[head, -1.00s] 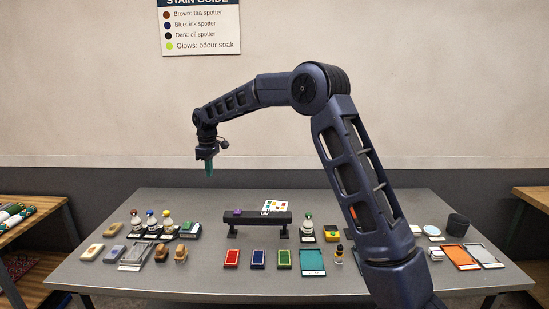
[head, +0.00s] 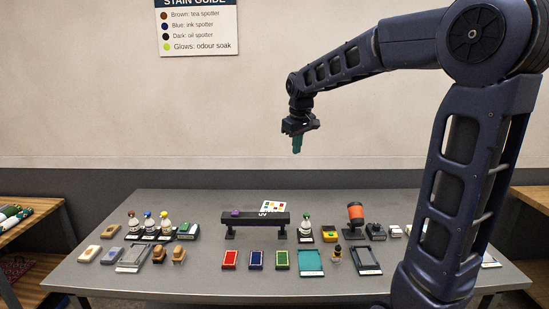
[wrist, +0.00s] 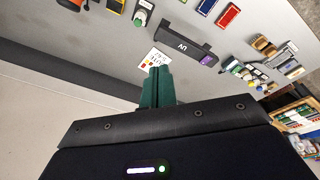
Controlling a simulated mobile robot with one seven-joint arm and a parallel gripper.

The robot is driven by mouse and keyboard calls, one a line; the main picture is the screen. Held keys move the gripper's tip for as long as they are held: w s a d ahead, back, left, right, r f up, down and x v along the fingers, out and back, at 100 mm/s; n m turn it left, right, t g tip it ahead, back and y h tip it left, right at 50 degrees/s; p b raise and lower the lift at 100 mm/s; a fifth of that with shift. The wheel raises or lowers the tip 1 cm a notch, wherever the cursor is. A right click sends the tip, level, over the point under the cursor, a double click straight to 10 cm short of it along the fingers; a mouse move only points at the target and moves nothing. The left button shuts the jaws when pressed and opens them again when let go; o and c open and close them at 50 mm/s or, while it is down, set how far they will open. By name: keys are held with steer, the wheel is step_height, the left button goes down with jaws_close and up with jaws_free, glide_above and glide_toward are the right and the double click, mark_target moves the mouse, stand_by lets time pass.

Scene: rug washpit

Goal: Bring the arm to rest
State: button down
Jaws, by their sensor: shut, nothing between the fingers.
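My gripper (head: 297,144) hangs in the air above the back of the table, high over the UV lamp bar (head: 256,218) and a little to its right. Its teal fingers point down and are shut, with nothing held between them. In the wrist view the shut fingers (wrist: 157,88) stand out against the table and the colour card (wrist: 153,60). My arm reaches in from the right side of the head view, its elbow raised near the top right. No part of the gripper touches anything.
The grey table (head: 205,275) holds spotter bottles (head: 166,222), brushes (head: 179,255), red, blue and green pads (head: 256,260), a teal tray (head: 311,263) and an orange-and-black device (head: 356,215). Wooden shelves stand at both sides. The air around the gripper is free.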

steer(key=s+d+f+m+t, duration=0.1)
steer(key=s+d+f+m, duration=0.2)
steer(key=s+d, duration=0.7)
steer(key=s+d+f+m+t, duration=0.1)
steer(key=s+d+f+m, duration=0.2)
steer(key=s+d, duration=0.7)
steer(key=s+m, duration=0.2)
steer(key=s, duration=0.1)
steer(key=shift+s+d+f, duration=0.2)
steer(key=shift+s+f, duration=0.1)
stand_by(1.0)
